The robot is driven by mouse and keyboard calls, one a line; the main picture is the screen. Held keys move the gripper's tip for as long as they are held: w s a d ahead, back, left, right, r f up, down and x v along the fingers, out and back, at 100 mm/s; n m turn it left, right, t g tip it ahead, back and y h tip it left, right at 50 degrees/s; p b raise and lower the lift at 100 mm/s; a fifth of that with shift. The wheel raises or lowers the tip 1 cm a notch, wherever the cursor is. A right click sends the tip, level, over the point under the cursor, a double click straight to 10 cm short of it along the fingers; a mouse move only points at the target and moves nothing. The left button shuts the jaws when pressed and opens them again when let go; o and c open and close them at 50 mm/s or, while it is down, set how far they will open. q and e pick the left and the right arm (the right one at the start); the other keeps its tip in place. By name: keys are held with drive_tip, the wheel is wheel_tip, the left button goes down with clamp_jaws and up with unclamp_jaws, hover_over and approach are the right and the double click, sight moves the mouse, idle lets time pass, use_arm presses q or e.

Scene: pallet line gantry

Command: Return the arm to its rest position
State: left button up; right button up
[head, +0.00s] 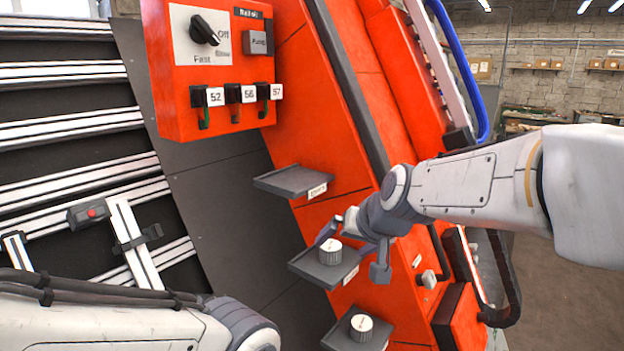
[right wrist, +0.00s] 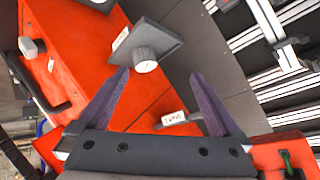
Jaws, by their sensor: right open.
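My right gripper (head: 353,253) is open beside the middle ledge on the orange machine, its arm reaching in from the right. In the right wrist view its two fingers (right wrist: 160,74) are spread with nothing between the tips. A grey cylinder with a white top (head: 330,252) stands on the middle ledge (head: 309,268). That cylinder also shows in the right wrist view (right wrist: 145,61), beyond the fingertips and apart from them. My left arm shows only as a link at the lower left; its gripper is out of view.
The upper ledge (head: 292,182) is empty. A lower ledge (head: 340,336) holds another grey, white-topped cylinder (head: 361,327). An orange control box (head: 176,100) with a black dial and several numbered tags juts out at upper left. Pale rails (head: 75,130) fill the left.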

drive_tip(key=s+d+f+g+h, duration=0.2)
drive_tip(key=s+d+f+g, duration=0.1)
drive_tip(key=s+d+f, duration=0.45)
drive_tip(key=s+d+f+g+h, duration=0.1)
drive_tip(key=s+d+f+g, duration=0.1)
drive_tip(key=s+d+f, duration=0.55)
drive_tip(key=s+a+f+n+g+b, duration=0.2)
drive_tip(key=s+a+n, duration=0.6)
drive_tip(key=s+a, duration=0.6)
drive_tip(key=a+f+b, duration=0.1)
drive_tip(key=a+b, duration=0.1)
drive_tip(key=shift+s+a+g+y+b, duration=0.25)
drive_tip(key=shift+s+g+y+b, duration=0.05)
drive_tip(key=shift+g+b, duration=0.1)
drive_tip(key=shift+w, duration=0.1)
